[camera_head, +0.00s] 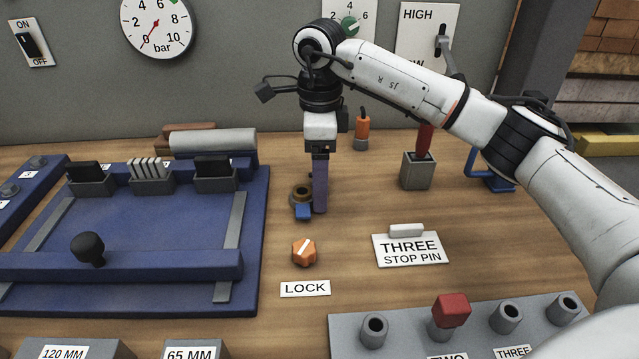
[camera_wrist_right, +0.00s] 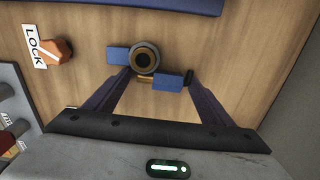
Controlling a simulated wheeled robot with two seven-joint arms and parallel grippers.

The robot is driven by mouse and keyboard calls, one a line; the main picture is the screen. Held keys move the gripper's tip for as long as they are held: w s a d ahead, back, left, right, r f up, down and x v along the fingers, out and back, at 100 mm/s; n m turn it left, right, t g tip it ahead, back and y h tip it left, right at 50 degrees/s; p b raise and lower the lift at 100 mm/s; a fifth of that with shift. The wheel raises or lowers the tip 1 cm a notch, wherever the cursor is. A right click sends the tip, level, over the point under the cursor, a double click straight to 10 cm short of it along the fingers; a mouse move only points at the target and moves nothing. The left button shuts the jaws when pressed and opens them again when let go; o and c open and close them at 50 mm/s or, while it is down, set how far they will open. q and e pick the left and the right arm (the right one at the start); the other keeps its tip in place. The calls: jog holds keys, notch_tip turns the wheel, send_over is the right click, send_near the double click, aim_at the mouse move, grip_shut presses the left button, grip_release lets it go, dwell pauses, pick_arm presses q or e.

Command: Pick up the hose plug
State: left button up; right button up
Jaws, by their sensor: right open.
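What looks like the hose plug (camera_head: 301,194) is a round dark piece with a brass ring and blue tabs. It sits on the wooden bench, right of the blue board. In the right wrist view the plug (camera_wrist_right: 146,57) shows its ring from above, with a blue tab on either side. My right gripper (camera_head: 320,208) points down beside it, partly covering it in the head view. In the wrist view the right gripper (camera_wrist_right: 158,77) is open, its fingertips on either side of the plug's near part. Whether they touch it cannot be told. My left gripper is out of view.
An orange knob (camera_head: 304,252) by the LOCK label (camera_head: 305,289) stands in front. A THREE STOP PIN card (camera_head: 410,250) lies to the right. A grey block with a red handle (camera_head: 418,172) and an orange-topped piece (camera_head: 362,130) stand behind. The blue board (camera_head: 150,225) fills the left.

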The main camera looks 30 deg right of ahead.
jog(key=c, duration=1.2)
